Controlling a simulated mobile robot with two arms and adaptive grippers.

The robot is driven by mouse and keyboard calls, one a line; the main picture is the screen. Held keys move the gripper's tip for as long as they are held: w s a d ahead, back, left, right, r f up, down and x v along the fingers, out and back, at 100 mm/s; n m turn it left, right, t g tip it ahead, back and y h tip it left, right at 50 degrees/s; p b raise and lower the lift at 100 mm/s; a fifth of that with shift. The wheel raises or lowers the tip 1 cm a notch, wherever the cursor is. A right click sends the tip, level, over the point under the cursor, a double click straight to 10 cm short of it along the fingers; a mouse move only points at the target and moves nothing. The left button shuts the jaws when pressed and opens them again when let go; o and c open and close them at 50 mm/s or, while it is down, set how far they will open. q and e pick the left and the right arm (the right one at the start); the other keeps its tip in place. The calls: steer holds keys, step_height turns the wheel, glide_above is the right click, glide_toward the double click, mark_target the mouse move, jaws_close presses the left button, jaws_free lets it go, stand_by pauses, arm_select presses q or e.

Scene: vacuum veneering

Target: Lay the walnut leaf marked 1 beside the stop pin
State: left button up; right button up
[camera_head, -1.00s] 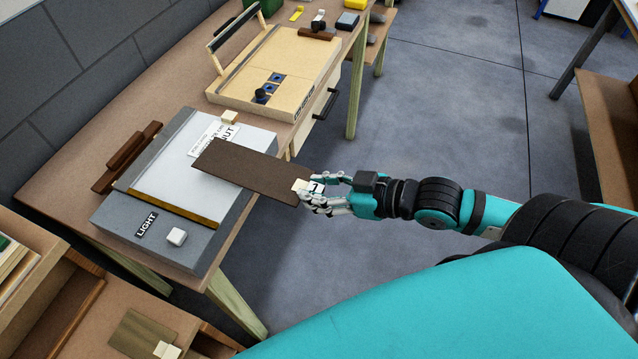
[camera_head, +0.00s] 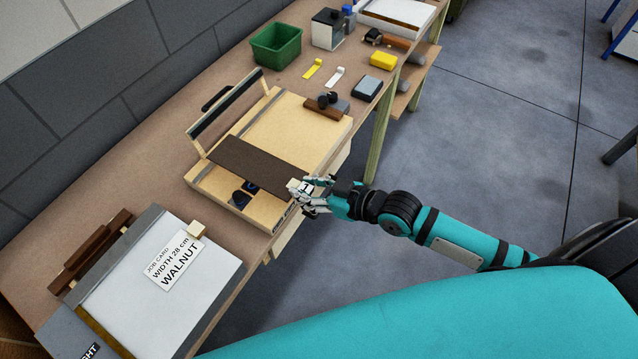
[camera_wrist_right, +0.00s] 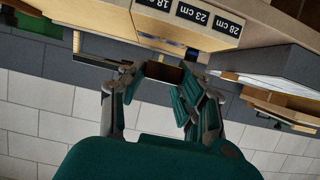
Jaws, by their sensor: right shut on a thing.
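The walnut leaf (camera_head: 255,163) is a dark brown flat strip. My right gripper (camera_head: 306,192) is shut on its right end, at the tag marked 1, and the leaf extends left over the pale wooden board with a raised bar (camera_head: 270,222). The leaf appears to be above the board; contact is unclear. A dark round knob (camera_head: 239,198), apparently the stop pin, shows by the blue sockets just below the leaf, which partly hides them. In the right wrist view, the leaf's end (camera_wrist_right: 163,73) is between the fingers. My left gripper is not in view.
A job card (camera_head: 173,259) reading WIDTH 28 cm, WALNUT lies on the grey-edged unit at lower left. Size labels (camera_wrist_right: 198,16) show on the board's front.

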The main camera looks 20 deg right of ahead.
steer(key=shift+s+a+r, duration=0.15)
steer(key=shift+s+a, duration=0.1)
steer(key=shift+a, duration=0.05)
steer(key=shift+w+d, duration=0.1)
steer(key=shift+d, duration=0.05)
steer(key=shift+f+b, duration=0.4)
steer(key=shift+f, duration=0.35)
steer(key=shift+f+b, duration=0.6)
steer(key=shift+f, duration=0.2)
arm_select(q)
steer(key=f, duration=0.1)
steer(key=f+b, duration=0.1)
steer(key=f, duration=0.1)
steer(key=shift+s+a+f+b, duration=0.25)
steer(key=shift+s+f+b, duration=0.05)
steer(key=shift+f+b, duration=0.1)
arm_select(e)
step_height(320, 180, down, 3)
steer(key=shift+r, duration=0.2)
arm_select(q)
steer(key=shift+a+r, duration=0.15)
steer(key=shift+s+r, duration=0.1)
arm_select(e)
steer(key=shift+f, duration=0.1)
